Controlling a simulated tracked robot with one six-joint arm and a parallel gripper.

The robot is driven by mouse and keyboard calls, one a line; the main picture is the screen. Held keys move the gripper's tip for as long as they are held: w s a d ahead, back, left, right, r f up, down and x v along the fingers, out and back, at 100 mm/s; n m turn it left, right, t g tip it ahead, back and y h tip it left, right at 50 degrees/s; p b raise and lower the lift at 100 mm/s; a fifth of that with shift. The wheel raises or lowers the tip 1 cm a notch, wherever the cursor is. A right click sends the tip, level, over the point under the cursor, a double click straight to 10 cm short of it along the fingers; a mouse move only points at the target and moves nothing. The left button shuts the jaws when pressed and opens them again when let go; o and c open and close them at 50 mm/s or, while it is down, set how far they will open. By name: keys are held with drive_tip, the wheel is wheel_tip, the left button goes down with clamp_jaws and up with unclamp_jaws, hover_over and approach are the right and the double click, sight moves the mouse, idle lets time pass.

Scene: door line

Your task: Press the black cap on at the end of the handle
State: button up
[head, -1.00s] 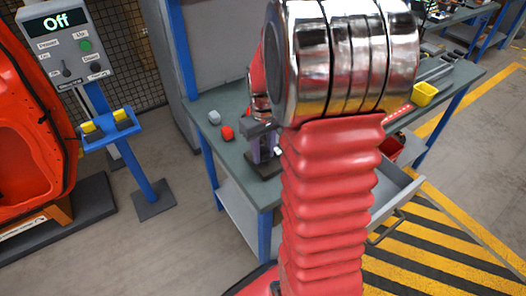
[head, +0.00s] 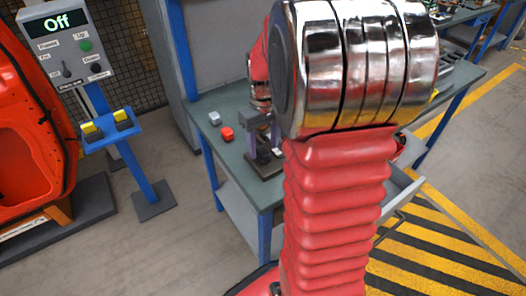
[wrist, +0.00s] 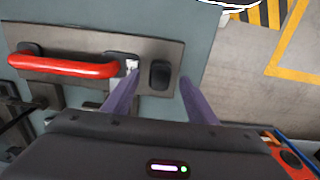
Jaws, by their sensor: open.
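The red handle (wrist: 65,66) lies across a grey plate (wrist: 172,50) in the wrist view, with a dark mount at each end. A small white piece (wrist: 132,66) shows at its right end. The black cap (wrist: 159,75) is a rounded block just right of that end, apart from the handle. My gripper (wrist: 158,80) is open, its purple fingers on either side of the cap with gaps showing. The left fingertip is close to the white piece; contact cannot be told. In the head view my gripper (head: 264,140) is over the bench's near corner, partly hidden by my arm.
The bench (head: 232,165) has a small grey block (head: 215,118) and a red block (head: 227,134) on its left part. A control post (head: 75,60) reading "Off" and a blue stand (head: 108,132) are further left. The bench edge lies close to the plate.

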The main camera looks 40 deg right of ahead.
sight(263, 151)
wheel_tip(263, 151, up, 10)
drive_tip(key=shift+a, duration=0.15)
drive_tip(key=shift+c, duration=0.2)
idle(1.9)
drive_tip(key=shift+f, duration=0.2)
drive_tip(key=shift+c, duration=1.4)
drive_tip(key=shift+f+n, duration=0.2)
drive_tip(key=shift+n, duration=0.7)
drive_tip(key=c, duration=0.3)
drive_tip(key=n, duration=0.6)
drive_tip(key=shift+f+n, duration=0.4)
clamp_jaws()
drive_tip(key=n, duration=0.9)
drive_tip(key=shift+w+f, duration=0.15)
